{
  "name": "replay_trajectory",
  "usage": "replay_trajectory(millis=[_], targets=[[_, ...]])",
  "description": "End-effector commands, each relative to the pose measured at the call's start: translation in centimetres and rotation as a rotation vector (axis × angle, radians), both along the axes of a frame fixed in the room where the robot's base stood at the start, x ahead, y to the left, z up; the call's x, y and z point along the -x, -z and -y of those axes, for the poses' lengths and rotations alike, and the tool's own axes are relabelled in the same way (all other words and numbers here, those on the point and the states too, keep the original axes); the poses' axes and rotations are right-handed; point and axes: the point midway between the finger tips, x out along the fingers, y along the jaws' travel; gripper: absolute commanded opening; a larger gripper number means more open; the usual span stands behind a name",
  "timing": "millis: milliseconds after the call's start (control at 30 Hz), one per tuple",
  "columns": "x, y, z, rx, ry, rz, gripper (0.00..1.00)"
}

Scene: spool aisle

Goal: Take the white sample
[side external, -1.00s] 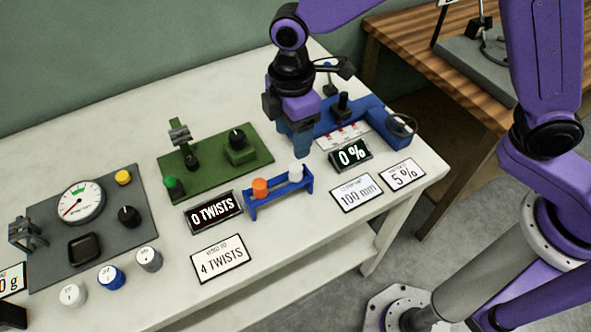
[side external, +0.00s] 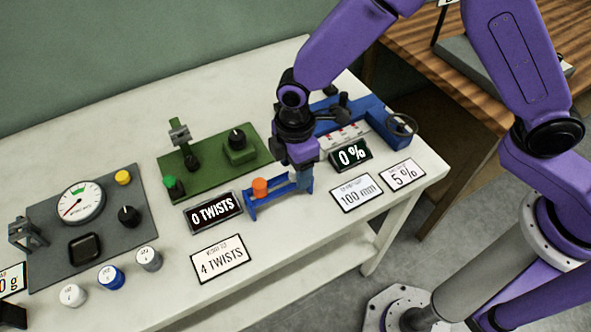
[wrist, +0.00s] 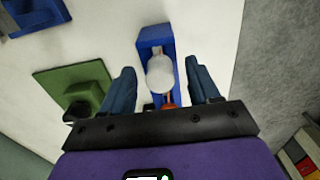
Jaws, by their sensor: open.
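My gripper (wrist: 160,88) is open, with a blue finger on either side of the sample and visible gaps to both. In the side view my gripper (side external: 301,182) is down over the right end of the blue rack (side external: 266,204) and hides the white sample there. The orange sample (side external: 260,187) stands in the rack to the left; part of it shows in the wrist view (wrist: 168,105).
A green twist device (side external: 215,165) and a "0 TWISTS" display (side external: 213,211) are left of the rack. A blue device (side external: 375,128) and a "0 %" display (side external: 352,154) are to the right. Several cards lie along the table front.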

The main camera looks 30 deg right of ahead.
Motion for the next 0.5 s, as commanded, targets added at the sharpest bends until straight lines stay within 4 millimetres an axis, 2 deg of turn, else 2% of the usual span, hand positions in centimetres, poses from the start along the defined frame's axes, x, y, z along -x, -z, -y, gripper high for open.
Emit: replay_trajectory(millis=[100, 133, 300, 500], targets=[[-0.01, -0.04, -0.02, 0.000, 0.000, 0.000, 0.61], [-0.01, -0.04, -0.02, 0.000, 0.000, 0.000, 0.54], [0.00, -0.05, -0.02, 0.000, 0.000, 0.000, 0.01], [0.00, -0.07, -0.03, 0.000, -0.001, 0.000, 0.01]])
